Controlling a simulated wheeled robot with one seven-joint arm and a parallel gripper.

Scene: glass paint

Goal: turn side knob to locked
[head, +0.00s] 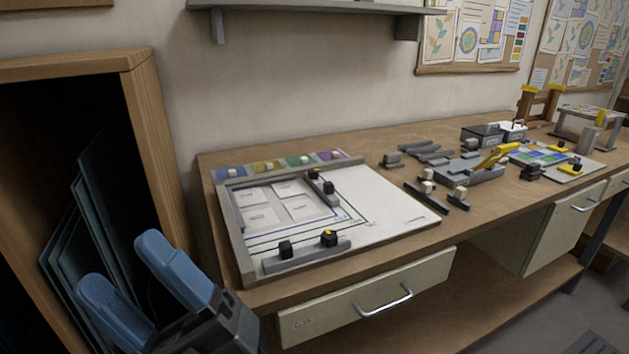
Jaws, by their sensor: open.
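A white board with a grey frame (234,232) lies on the wooden bench, with panes marked on it. A grey side bar (321,189) at the right of the panes carries two black knobs: one with a yellow mark (314,175) and a plain one (328,187). A grey front bar (305,257) carries a plain black knob (285,248) and a yellow-marked one (329,238). The knobs' lock positions are too small to read. My gripper (124,268), with blue fingers, is open and empty at lower left, apart from the board and all knobs.
An open wooden cabinet (135,130) with upright dark sheets stands at left, behind my gripper. Loose grey bars and a yellow-handled tool (492,158) lie on the bench (385,140) to the right. A drawer (365,300) is below the board. A wall shelf (310,7) hangs above.

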